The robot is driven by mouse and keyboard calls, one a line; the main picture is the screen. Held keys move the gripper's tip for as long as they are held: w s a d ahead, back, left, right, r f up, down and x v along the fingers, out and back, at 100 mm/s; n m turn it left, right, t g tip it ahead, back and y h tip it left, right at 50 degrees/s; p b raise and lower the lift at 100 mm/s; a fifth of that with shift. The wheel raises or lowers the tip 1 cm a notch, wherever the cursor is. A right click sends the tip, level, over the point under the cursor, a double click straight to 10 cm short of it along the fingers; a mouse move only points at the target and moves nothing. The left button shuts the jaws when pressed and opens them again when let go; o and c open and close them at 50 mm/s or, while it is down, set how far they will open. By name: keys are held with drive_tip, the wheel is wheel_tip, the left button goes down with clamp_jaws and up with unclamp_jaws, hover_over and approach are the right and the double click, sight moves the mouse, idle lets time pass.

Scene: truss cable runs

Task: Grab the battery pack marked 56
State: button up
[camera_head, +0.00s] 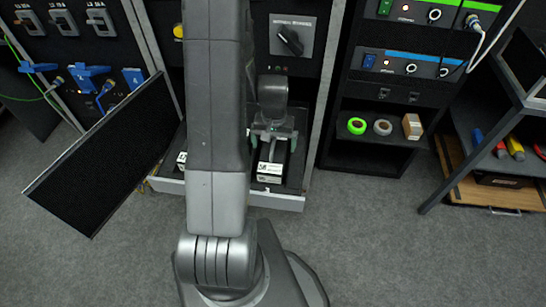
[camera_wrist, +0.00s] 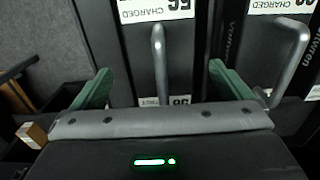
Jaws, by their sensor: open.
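A dark battery pack (camera_wrist: 128,50) with a grey loop handle (camera_wrist: 158,62) lies under my gripper in the wrist view. Its white label (camera_wrist: 156,10) reads CHARGED upside down; the number appears to be 56, partly cut off. My gripper (camera_wrist: 160,72) is open, its green fingers on either side of the handle and apart from it. In the head view my gripper (camera_head: 273,131) is over the open drawer (camera_head: 285,201), above the pack's white front label (camera_head: 270,172). My arm hides part of the drawer.
A second pack (camera_wrist: 268,50) with a handle lies close on the right in the wrist view. An open black door panel (camera_head: 105,155) stands left. A shelf with tape rolls (camera_head: 357,126) and a small box (camera_head: 412,126) is right. Grey floor in front is clear.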

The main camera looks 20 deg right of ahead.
drive_tip(key=f, duration=0.4)
drive_tip(key=shift+s+a+f, duration=0.1)
drive_tip(key=shift+a+f, duration=0.1)
drive_tip(key=shift+r, duration=0.1)
drive_tip(key=c, duration=1.9)
